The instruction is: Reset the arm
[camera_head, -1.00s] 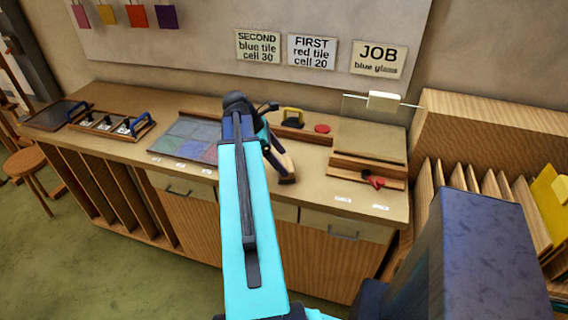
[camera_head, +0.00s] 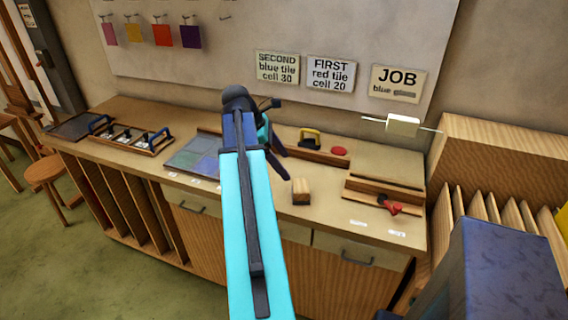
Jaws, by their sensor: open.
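My arm reaches up from the bottom middle of the view over the bench (camera_head: 386,165). My gripper (camera_head: 272,130) is at its far end, dark, open, with nothing seen between the fingers. It is partly hidden by my own wrist links. A small wooden block (camera_head: 301,191) stands on the bench near the front edge, below and right of the gripper, apart from it in the picture. The height of the gripper over the bench is hard to tell.
A leaded panel (camera_head: 196,156) lies left of my arm. A rack with blue handles (camera_head: 131,138) is further left. A divided wooden rack (camera_head: 505,128) stands at far right.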

